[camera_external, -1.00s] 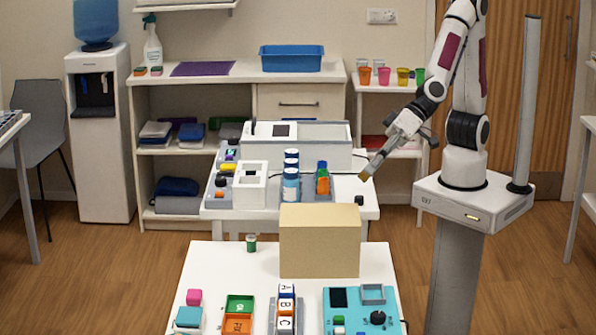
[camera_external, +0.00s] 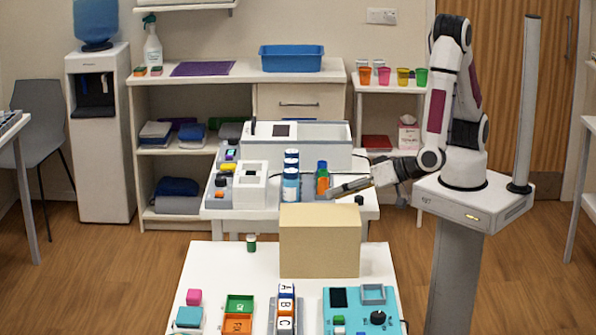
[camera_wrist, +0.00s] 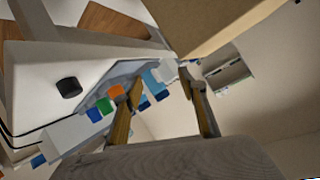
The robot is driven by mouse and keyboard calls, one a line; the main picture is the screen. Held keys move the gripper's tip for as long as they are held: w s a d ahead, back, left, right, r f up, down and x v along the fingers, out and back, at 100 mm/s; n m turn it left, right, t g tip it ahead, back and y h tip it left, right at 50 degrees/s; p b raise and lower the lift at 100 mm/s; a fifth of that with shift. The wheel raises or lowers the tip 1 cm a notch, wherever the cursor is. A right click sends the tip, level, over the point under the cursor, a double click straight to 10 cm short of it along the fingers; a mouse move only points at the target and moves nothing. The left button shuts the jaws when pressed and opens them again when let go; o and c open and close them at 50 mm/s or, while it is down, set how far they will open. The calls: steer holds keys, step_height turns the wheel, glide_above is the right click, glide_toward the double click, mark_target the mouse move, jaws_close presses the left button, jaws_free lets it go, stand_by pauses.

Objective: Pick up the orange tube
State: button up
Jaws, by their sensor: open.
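The orange tube (camera_external: 322,182) with a blue cap and green marking stands upright at the right end of the row on the back table, beside blue-and-white bottles (camera_external: 291,184). My gripper (camera_external: 332,193) is low and almost level, pointing left, its tips close to the tube's right side. I cannot tell whether they touch. In the wrist view my gripper (camera_wrist: 165,87) is open with nothing clearly held between its fingers. Orange, green and blue patches, likely the tube (camera_wrist: 115,92), show beside the left finger, which partly covers the area.
A tan box (camera_external: 320,245) stands just in front of the gripper and fills the wrist view's upper right. A small black knob (camera_external: 359,200) is on the table below my wrist.

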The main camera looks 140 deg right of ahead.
mark_target(334, 200)
steer(key=s+d+f+g+h, duration=0.1)
steer(key=s, duration=0.1)
steer(key=s+d+f+g+h, duration=0.1)
steer(key=s+h, duration=0.1)
steer(key=s+d+h, duration=0.1)
steer(key=s+h, duration=0.1)
steer(key=s, duration=0.1)
steer(key=shift+f+g, duration=0.4)
steer(key=shift+s+f+n+g+h, duration=0.15)
steer(key=shift+s+n+g+h, duration=0.15)
steer(key=shift+s+h, duration=0.5)
steer(key=shift+s, duration=0.1)
steer(key=shift+w+d+f, duration=0.1)
steer(key=shift+w+d, duration=0.05)
steer(key=shift+d, duration=0.45)
steer(key=shift+w+d, duration=0.1)
steer(key=shift+d, duration=0.45)
steer(key=shift+d, duration=0.15)
steer(key=shift+w+d+f, duration=0.1)
steer(key=shift+w+d, duration=0.25)
steer(key=shift+d, duration=0.35)
steer(key=shift+w+d+f, duration=0.1)
steer(key=shift+w+d, duration=0.2)
steer(key=shift+d, duration=0.35)
steer(key=shift+w+d, duration=0.25)
steer(key=shift+d, duration=0.8)
